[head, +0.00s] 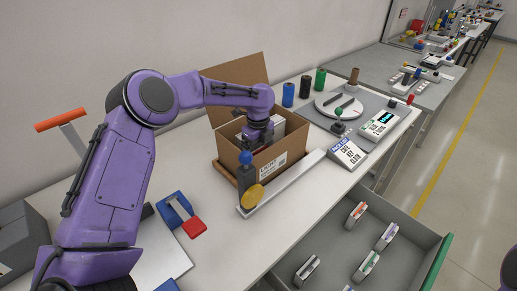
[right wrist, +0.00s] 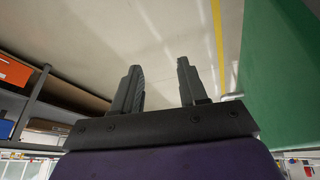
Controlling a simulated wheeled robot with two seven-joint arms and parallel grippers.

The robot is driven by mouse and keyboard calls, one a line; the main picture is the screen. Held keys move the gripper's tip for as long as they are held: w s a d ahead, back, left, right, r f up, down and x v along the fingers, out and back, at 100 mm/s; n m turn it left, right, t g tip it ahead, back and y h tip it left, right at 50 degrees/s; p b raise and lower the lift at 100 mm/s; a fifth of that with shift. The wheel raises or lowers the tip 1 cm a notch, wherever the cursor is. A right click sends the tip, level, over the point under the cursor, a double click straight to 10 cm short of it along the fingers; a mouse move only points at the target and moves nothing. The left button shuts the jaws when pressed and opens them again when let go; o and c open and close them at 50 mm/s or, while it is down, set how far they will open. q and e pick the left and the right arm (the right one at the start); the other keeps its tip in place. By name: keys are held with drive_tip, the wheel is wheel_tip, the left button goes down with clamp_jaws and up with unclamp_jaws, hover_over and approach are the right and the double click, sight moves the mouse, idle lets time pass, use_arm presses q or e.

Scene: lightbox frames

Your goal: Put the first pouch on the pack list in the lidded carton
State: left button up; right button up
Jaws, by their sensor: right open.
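The carton (head: 265,165) stands open on the bench, its brown lid flap (head: 240,75) raised at the back. My left gripper (head: 258,140) reaches down into it from the left; its fingertips are hidden, so I cannot tell whether it holds anything. A pale item (head: 278,127) shows inside beside the gripper. The pack list (head: 347,153) is a tilted white card right of the carton; its lines are too small to read surely. Several pouches (head: 355,213) stand apart in the open grey drawer. My right gripper (right wrist: 160,90) is open and empty in the right wrist view.
A blue-topped post with a yellow disc (head: 252,197) and a long pale bar (head: 285,182) stand before the carton. A white turntable (head: 340,105), coloured cylinders and a green-screen device (head: 380,124) are behind. A blue and red tool (head: 182,214) lies left. The drawer (head: 325,240) juts out.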

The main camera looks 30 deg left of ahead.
use_arm(q)
drive_tip(key=shift+f, duration=0.1)
drive_tip(key=shift+f, duration=0.2)
drive_tip(key=o, duration=1.1)
wheel_tip(320, 180, up, 13)
drive_tip(key=b, duration=0.1)
drive_tip(key=shift+r, duration=0.15)
